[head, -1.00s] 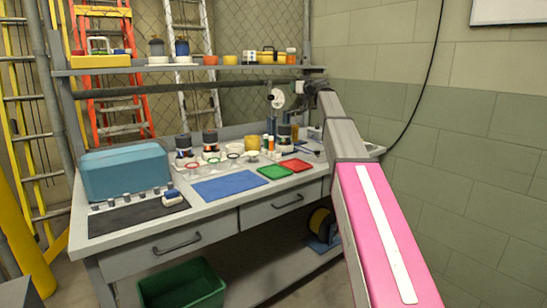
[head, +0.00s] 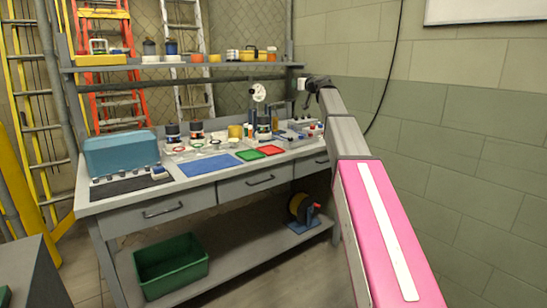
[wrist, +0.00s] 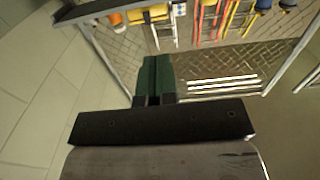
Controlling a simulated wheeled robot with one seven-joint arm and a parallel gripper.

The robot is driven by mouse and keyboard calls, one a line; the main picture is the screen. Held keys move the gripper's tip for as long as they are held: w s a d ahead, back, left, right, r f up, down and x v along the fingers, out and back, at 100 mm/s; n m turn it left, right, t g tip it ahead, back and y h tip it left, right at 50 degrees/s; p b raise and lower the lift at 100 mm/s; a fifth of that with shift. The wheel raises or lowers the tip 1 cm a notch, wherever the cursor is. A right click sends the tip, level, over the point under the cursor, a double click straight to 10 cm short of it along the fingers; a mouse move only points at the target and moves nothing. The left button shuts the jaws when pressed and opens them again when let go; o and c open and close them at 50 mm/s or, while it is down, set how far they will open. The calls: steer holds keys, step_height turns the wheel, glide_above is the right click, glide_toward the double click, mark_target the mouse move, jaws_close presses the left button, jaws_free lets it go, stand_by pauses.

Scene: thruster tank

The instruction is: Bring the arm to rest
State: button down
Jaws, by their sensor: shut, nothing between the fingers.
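My arm reaches forward along the right side of the head view, with a pink link nearest and a grey link beyond it. My gripper (head: 308,92) is at its far end, in front of the block wall and above the right end of the bench. It is small and dark there. In the wrist view my gripper (wrist: 157,62) shows its two green fingers pressed together, with nothing between them. The fingers touch nothing that I can see.
The workbench (head: 245,181) stands ahead, with a blue case (head: 122,155), a blue mat (head: 210,165), a red mat (head: 272,150) and several jars. A shelf (head: 190,62) runs above it. A green bin (head: 170,265) sits underneath. A grey block wall (head: 480,150) is at right.

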steer(key=s+f+m+g+h, duration=0.15)
steer(key=s+f, duration=0.55)
steer(key=f, duration=0.7)
steer(key=s+d+f+m+g+h, duration=0.1)
steer(key=s+f+g+h, duration=0.15)
steer(key=s+f, duration=0.75)
steer(key=s+f+m+g+h, duration=0.1)
steer(key=s+f+g, duration=0.2)
steer(key=f, duration=1.4)
steer(key=s+d+f+m+g+h, duration=0.2)
steer(key=s+d+f+g, duration=0.1)
steer(key=s+f, duration=0.8)
steer(key=s+d+f+m+g+h, duration=0.1)
steer(key=s+d+f+g+h, duration=0.2)
steer(key=s+f, duration=0.8)
steer(key=s+d+g, duration=0.1)
steer(key=s, duration=0.5)
steer(key=shift+s+d+m+g+h, duration=0.2)
steer(key=shift+s+m+g+h, duration=0.1)
steer(key=shift+s+m, duration=0.1)
